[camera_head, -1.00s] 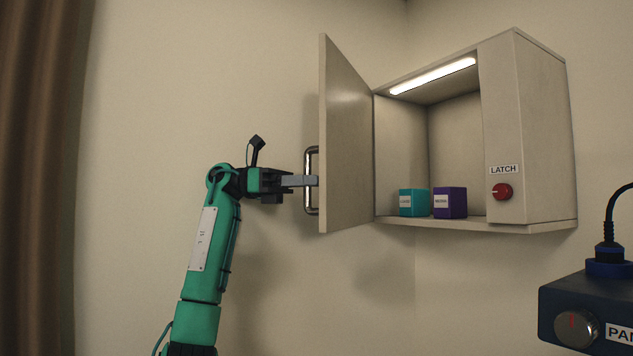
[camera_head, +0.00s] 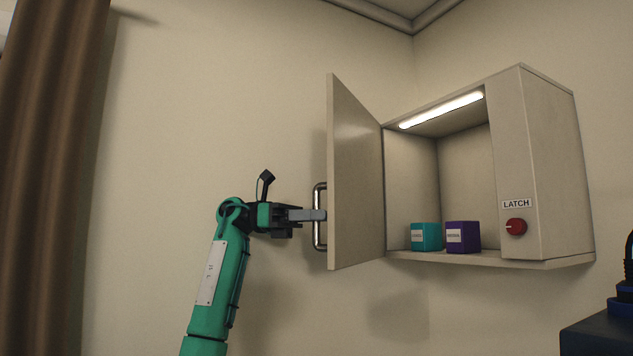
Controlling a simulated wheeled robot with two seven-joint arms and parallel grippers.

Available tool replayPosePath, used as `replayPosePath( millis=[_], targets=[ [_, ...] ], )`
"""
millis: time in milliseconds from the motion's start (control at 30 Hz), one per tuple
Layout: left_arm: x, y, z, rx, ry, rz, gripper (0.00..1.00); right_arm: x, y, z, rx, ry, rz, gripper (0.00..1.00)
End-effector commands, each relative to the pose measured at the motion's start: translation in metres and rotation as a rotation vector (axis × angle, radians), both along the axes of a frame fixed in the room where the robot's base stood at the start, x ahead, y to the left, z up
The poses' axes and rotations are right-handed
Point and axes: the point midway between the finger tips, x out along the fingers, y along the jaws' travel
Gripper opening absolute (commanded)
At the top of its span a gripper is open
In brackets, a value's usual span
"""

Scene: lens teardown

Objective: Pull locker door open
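The locker (camera_head: 548,160) is a beige cabinet on the wall at the right. Its door (camera_head: 356,185) stands wide open, swung out to the left. A metal bar handle (camera_head: 318,238) sits on the door's outer face near its free edge. My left gripper (camera_head: 318,215) is at the handle, its fingers reaching across the bar. Whether the fingers are closed on the bar is too small to tell. My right gripper is not in view.
Inside the locker are a teal box (camera_head: 426,237) and a purple box (camera_head: 463,237) under a lit strip (camera_head: 441,110). A red latch knob (camera_head: 516,227) is on the front panel. A dark blue box (camera_head: 600,335) is at the lower right. A brown curtain (camera_head: 50,170) hangs at the left.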

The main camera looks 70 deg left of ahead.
Motion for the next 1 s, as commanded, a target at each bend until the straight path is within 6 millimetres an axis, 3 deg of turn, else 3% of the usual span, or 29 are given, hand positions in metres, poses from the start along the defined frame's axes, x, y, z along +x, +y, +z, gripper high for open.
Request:
replayPosePath(
  millis=[600,1000],
  targets=[
    [0.001,0.0,0.09,0.002,0.005,0.003,0.32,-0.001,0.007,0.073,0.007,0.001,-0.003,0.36],
    [0.001,0.001,0.131,-0.001,0.005,0.004,0.32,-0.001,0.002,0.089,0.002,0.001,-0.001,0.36]
  ],
)
